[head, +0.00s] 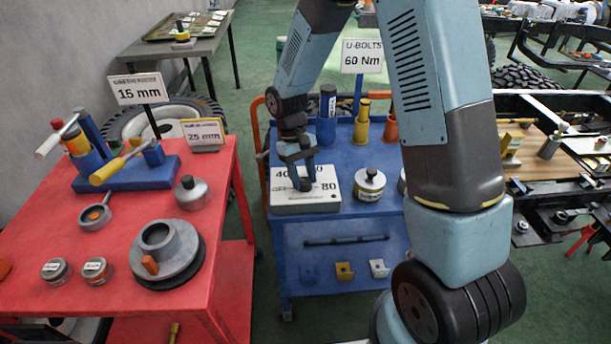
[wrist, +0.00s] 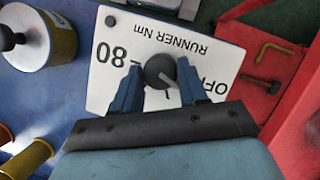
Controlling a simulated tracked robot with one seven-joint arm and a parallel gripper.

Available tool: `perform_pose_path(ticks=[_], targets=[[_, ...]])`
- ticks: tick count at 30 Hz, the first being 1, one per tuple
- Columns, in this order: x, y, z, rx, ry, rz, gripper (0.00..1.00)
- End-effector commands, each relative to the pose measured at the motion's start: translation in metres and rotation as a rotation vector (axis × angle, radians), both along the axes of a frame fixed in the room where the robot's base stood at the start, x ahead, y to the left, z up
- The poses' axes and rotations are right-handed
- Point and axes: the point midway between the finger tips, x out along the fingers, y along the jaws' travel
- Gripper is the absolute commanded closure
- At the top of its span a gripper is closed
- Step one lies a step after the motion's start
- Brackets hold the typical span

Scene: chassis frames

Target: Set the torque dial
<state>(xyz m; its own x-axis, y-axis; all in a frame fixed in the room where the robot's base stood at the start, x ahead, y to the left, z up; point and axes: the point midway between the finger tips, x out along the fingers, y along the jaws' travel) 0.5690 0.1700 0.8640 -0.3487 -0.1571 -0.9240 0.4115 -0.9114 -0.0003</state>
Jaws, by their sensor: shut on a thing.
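The torque dial is a dark round knob (wrist: 160,70) on a white box (head: 305,203) on the blue cart. The box face (wrist: 220,60) carries "80", "OFF" and "RUNNER Nm", upside down in the wrist view; "40" and "80" show in the head view. My gripper (wrist: 159,84) is shut on the knob, a blue finger on each side. A pale pointer line on the knob points to the lower right in the wrist view, roughly toward "OFF". In the head view my gripper (head: 306,182) covers most of the knob and the middle numbers.
A sign (head: 362,56) reads "U-BOLTS 60 Nm". A silver canister (head: 369,184) stands right of the box; blue and yellow cylinders stand behind. The red table (head: 222,222) at left holds tools and jars. A gap of green floor lies between table and cart.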

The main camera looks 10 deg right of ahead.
Motion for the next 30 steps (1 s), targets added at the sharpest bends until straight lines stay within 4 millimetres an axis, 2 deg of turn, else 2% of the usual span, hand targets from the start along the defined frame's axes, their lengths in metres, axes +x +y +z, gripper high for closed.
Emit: perform_pose_path(ticks=[12, 30], targets=[[-0.0036, 0.0002, -0.0012, -0.003, 0.007, 0.268, 0.88], [-0.0039, -0.0003, -0.0013, -0.003, 0.008, 0.342, 0.88]])
